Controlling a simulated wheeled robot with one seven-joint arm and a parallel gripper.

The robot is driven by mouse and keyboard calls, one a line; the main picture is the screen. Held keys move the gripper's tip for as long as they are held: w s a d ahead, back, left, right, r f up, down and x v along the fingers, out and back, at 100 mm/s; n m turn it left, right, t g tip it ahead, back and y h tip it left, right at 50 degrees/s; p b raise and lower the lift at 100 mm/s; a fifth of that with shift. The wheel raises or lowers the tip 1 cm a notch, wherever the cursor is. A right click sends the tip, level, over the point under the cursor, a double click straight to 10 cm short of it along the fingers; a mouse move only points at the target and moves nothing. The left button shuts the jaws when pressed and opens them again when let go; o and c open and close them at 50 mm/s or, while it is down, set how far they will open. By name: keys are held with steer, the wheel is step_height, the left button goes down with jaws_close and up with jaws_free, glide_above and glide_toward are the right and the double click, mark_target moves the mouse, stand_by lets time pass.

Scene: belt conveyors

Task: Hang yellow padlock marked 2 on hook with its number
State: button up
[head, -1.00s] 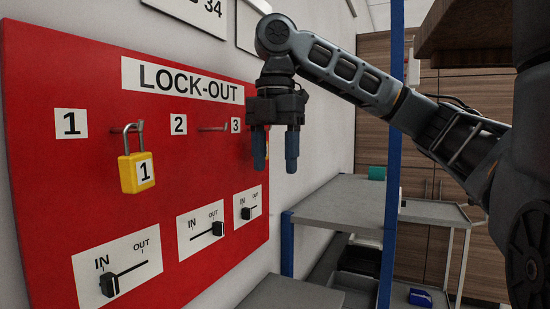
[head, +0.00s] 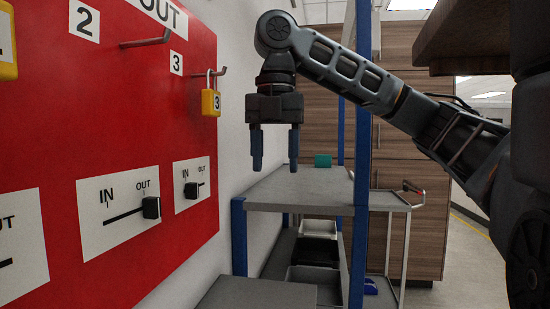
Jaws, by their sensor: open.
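The hook marked 2 (head: 146,42) sticks out empty from the red lock-out board (head: 120,120), beside its number label (head: 84,20). A yellow padlock marked 3 (head: 211,101) hangs on the hook marked 3 (head: 222,71). Part of another yellow padlock (head: 6,50) shows at the left edge. I do not see a yellow padlock marked 2. My gripper (head: 273,150) is open and empty, pointing down, to the right of the board and above the shelf unit.
A grey shelf unit (head: 300,190) with blue posts stands to the right of the board, with a green item (head: 322,160) on top and bins (head: 315,250) below. A lower grey surface (head: 255,292) is in front. Wooden cabinets (head: 400,170) stand behind.

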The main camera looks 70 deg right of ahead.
step_height(320, 180, down, 12)
steer(key=b, duration=0.1)
stand_by(0.5)
steer(key=shift+s+d+r, duration=0.1)
